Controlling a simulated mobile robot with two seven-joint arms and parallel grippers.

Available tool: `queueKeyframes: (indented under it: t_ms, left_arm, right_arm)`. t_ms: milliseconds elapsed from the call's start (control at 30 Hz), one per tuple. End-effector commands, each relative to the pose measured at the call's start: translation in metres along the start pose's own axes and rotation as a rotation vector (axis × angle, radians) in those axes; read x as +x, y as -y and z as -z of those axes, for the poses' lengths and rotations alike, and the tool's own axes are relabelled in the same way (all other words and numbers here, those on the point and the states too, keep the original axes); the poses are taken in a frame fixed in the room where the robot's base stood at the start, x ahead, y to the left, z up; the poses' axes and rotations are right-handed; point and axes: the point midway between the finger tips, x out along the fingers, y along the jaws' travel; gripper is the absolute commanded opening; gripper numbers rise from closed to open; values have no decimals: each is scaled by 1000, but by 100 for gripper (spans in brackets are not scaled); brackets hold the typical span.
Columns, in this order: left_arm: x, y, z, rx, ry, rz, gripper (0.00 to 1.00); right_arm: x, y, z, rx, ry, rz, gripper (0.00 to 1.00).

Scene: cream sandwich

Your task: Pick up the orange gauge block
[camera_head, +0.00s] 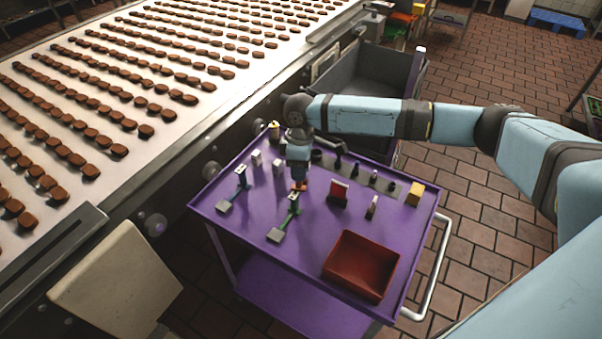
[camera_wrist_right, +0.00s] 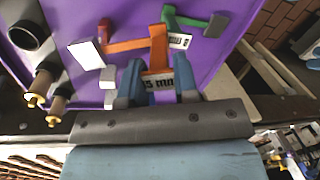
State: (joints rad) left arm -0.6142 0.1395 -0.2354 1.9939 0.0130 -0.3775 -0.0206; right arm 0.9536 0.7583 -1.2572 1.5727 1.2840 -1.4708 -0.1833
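The orange gauge block (camera_wrist_right: 158,50) shows in the right wrist view as an orange bar with an upright part and a white label ending in "mm". Only a small orange piece of it (camera_head: 298,187) shows in the head view, below my right gripper (camera_head: 299,178). In the wrist view my right gripper (camera_wrist_right: 159,77) has its two blue fingers on either side of the labelled part. The gaps are too small to tell whether the fingers press on it. The block is at the purple cart top (camera_head: 255,215). My left gripper is not in view.
A red tray (camera_head: 362,264), a red holder (camera_head: 338,193) and a yellow block (camera_head: 415,194) are to the right. The conveyor (camera_head: 150,85) runs behind.

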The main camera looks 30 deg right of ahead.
Motion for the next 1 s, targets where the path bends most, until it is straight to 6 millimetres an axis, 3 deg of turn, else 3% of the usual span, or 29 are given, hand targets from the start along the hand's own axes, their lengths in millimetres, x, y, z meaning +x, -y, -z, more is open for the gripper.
queueKeyframes:
  t_ms: [33, 100, 633, 767, 1000]
  left_arm:
    - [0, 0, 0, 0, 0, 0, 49]
    - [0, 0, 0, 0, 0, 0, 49]
    - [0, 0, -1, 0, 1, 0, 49]
    - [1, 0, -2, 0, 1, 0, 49]
    - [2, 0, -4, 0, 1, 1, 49]
  right_arm:
    - [0, 0, 0, 0, 0, 0, 17]
    - [0, 0, 0, 0, 0, 0, 1]
    - [-9, 1, 0, -1, -1, -1, 0]
    - [-25, 3, 1, -2, -3, -1, 0]
    - [-78, 11, 1, -1, -4, -2, 0]
